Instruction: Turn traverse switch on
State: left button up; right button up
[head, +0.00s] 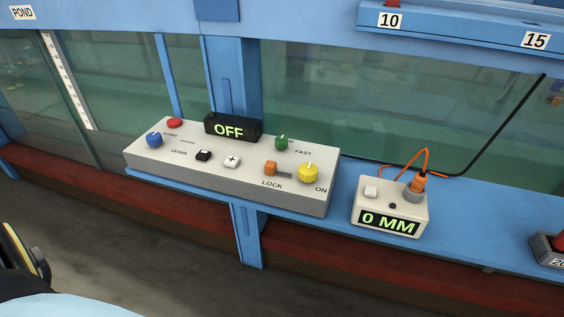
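A light grey control box (165,160) stands on the blue ledge in front of the glass. Its black display (233,128) reads OFF in green. A yellow knob (308,173) sits at the box's right end beside the label ON; I cannot read a name for it as the traverse switch. An orange slider (270,168) is to its left, above the label LOCK. A green knob (282,143) is behind, near the label FAST. Neither gripper's fingers can be made out; only a black and yellow part of mine shows at the lower left, apart from the box.
A smaller box (409,208) reading 0 MM, with an orange cable, stands to the right on the ledge (475,217). The control box also has a blue knob (154,139), a red button (175,122), a black button (203,155) and a white plus button (232,161).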

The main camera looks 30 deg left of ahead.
aim_at(308, 172)
jog(key=u, duration=2.35)
jog(key=k, duration=1.25)
jog(key=u, duration=1.1)
jog(key=i, duration=1)
jog(key=z, duration=1.05)
jog(key=i, duration=1.1)
jog(key=z, duration=1.35)
jog(key=i, duration=0.15)
jog(key=z, duration=0.15)
